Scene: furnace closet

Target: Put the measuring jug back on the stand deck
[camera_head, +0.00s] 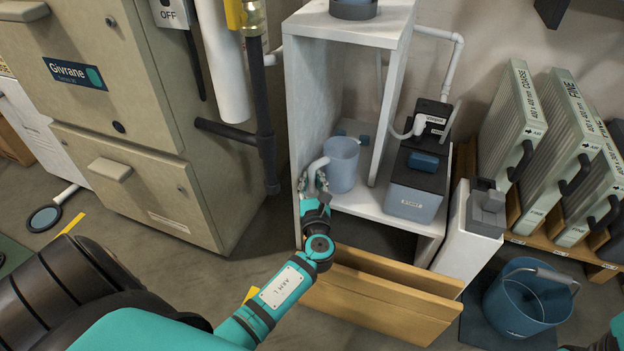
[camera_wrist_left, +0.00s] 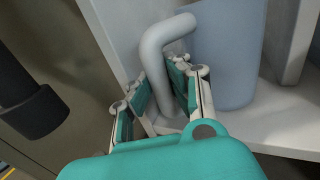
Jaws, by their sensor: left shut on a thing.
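The measuring jug (camera_head: 343,165) is a translucent blue-grey cup with a pale handle. It is upright inside the left bay of the white stand, over the stand deck (camera_head: 374,207). My left gripper (camera_head: 313,186) reaches in from the front and is shut on the jug's handle. In the left wrist view the pale bent handle (camera_wrist_left: 157,62) runs down between the fingers of my left gripper (camera_wrist_left: 166,92), and the jug body (camera_wrist_left: 228,55) is to the right. I cannot tell whether the jug's base touches the deck. My right gripper is not in view.
The stand's left side panel (camera_head: 293,120) is close beside my gripper. A divider (camera_head: 388,100) separates the jug from a dark pump unit (camera_head: 418,178) on the right. A blue bucket (camera_head: 528,300) stands at right.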

